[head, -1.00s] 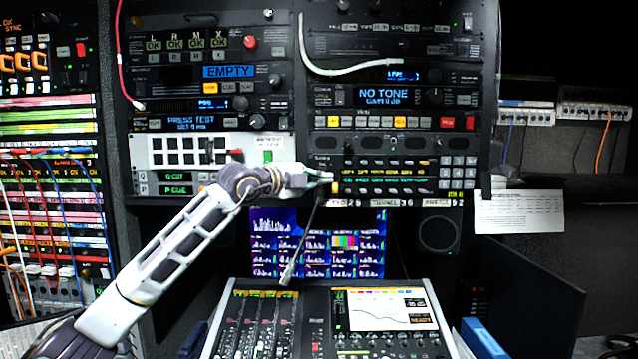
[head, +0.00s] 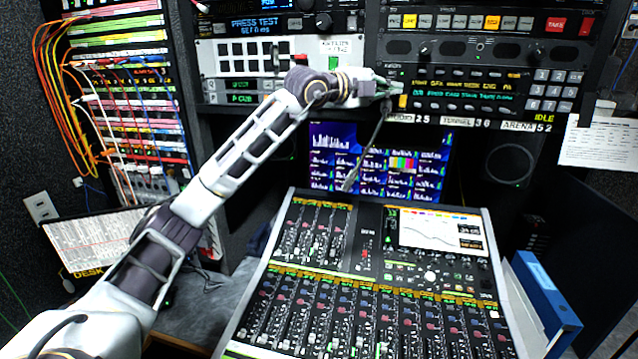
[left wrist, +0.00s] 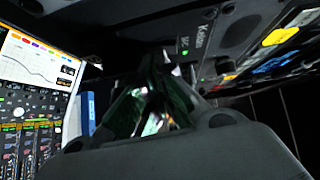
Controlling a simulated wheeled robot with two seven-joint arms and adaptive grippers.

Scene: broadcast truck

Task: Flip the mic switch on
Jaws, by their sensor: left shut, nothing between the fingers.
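My left gripper (head: 388,90) is shut and empty, at the left end of the black intercom-style panel (head: 480,92) with the keypad. In the left wrist view the closed fingers (left wrist: 160,72) reach toward the panel's dark face, near small lettering and a small green light (left wrist: 184,52). I cannot tell whether the fingertips touch it. A gooseneck microphone (head: 366,150) hangs down from just below the gripper. A yellow key (head: 403,101) shows right beside the fingers. The mic switch itself cannot be made out; the fingers may cover it. My right gripper is out of view.
Below is the mixing console (head: 365,290), with a monitor screen (head: 330,165) behind it. A blue binder (head: 545,290) stands at its right. Patch cables (head: 65,70) hang at the left.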

